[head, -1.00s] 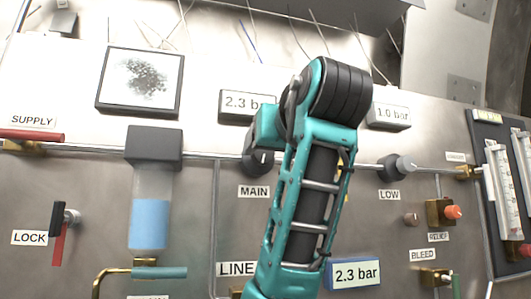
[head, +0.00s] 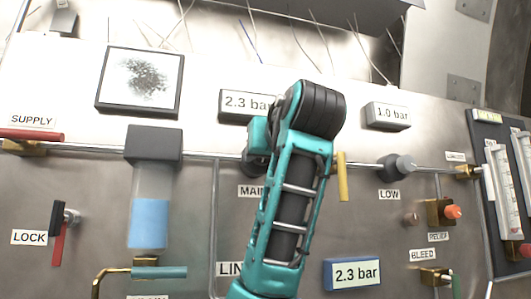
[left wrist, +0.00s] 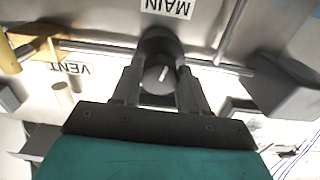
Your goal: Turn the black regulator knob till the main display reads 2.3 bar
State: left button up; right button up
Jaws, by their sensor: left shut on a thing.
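The black regulator knob (left wrist: 158,78), with a white mark on its face, sits above the MAIN label and shows between my left gripper's fingers in the left wrist view. My left gripper (left wrist: 160,72) is shut on it, one finger on each side. In the head view my teal arm hides most of the knob (head: 252,164). The main display (head: 243,103) above it reads 2.3 bar, its right end partly covered by my wrist. The MAIN label (head: 250,192) is partly hidden too. My right gripper is not in view.
The LOW knob (head: 397,167) and its 1.0 bar display (head: 388,116) are to the right. A yellow lever (head: 342,177) hangs close beside my arm. A blue-framed lower display (head: 352,273) reads 2.3 bar. A pipe (head: 215,158) runs across the panel.

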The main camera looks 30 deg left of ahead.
pick_arm(q)
jog(key=c, duration=0.4)
jog(key=shift+c, duration=0.2)
jog(key=o, duration=1.1)
jog(key=shift+c, duration=0.2)
jog(key=v, duration=1.3)
